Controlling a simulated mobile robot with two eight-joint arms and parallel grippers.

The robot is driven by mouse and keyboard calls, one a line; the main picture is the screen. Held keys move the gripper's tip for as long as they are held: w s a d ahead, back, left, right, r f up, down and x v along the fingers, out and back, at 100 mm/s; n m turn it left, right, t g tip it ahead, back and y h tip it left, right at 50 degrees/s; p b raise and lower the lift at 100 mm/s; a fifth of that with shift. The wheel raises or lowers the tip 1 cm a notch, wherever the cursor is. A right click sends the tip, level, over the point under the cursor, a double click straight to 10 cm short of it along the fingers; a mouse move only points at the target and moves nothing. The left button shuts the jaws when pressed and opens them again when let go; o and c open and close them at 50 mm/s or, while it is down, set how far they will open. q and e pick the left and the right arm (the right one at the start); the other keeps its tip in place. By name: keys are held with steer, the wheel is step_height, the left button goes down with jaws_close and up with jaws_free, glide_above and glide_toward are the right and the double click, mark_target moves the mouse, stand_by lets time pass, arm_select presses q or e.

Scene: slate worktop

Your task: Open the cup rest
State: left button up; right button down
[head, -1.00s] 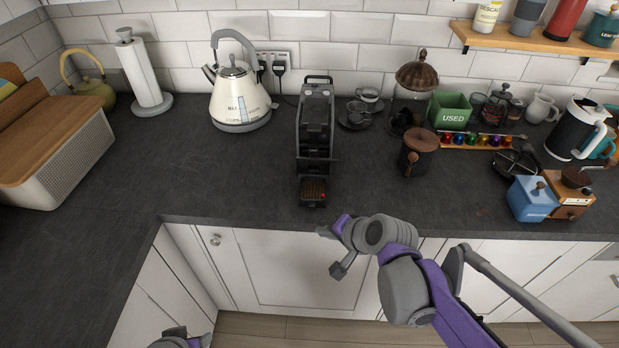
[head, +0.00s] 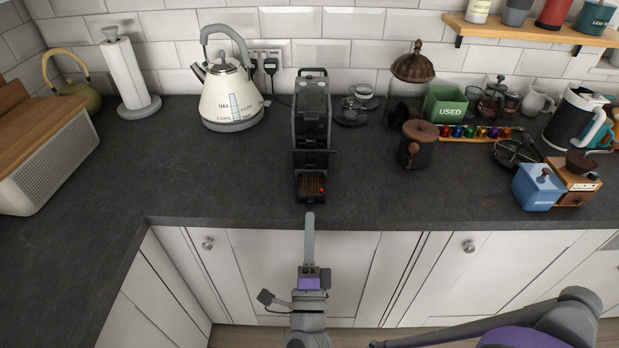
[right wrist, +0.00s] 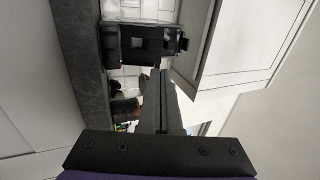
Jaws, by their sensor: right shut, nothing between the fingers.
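The black coffee machine (head: 313,115) stands upright on the worktop, its front facing me. At its low front is a tray with a brown slatted top (head: 311,185) and a small red spot. A dark ledge (head: 313,158) sits above the tray; I cannot tell which part is the cup rest. My right gripper (head: 310,216) is shut and empty, its fingers pointing at the machine from just in front of the tray, apart from it in the head view. In the right wrist view the shut fingertips (right wrist: 161,72) appear just below the machine (right wrist: 145,42). My left gripper is out of view.
The slate worktop (head: 210,180) is clear left of the machine. A cream kettle (head: 231,98) stands behind left. A brown-lidded jar (head: 417,145), capsule rack (head: 470,132) and blue box (head: 537,187) stand to the right. White cupboards (head: 240,265) lie below the front edge.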

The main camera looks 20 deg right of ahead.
mark_target(312, 153)
steer(key=p+x, duration=0.2)
steer(key=x, duration=1.2)
steer(key=shift+w+d+r+g+p, duration=0.15)
steer(key=shift+w+r+g+p, duration=0.15)
steer(key=shift+r+g+p, duration=0.65)
steer(key=shift+w+f+g+y+p, duration=0.25)
steer(key=shift+f+g+y+p, duration=0.15)
steer(key=shift+p, duration=0.5)
steer(key=shift+f, duration=0.2)
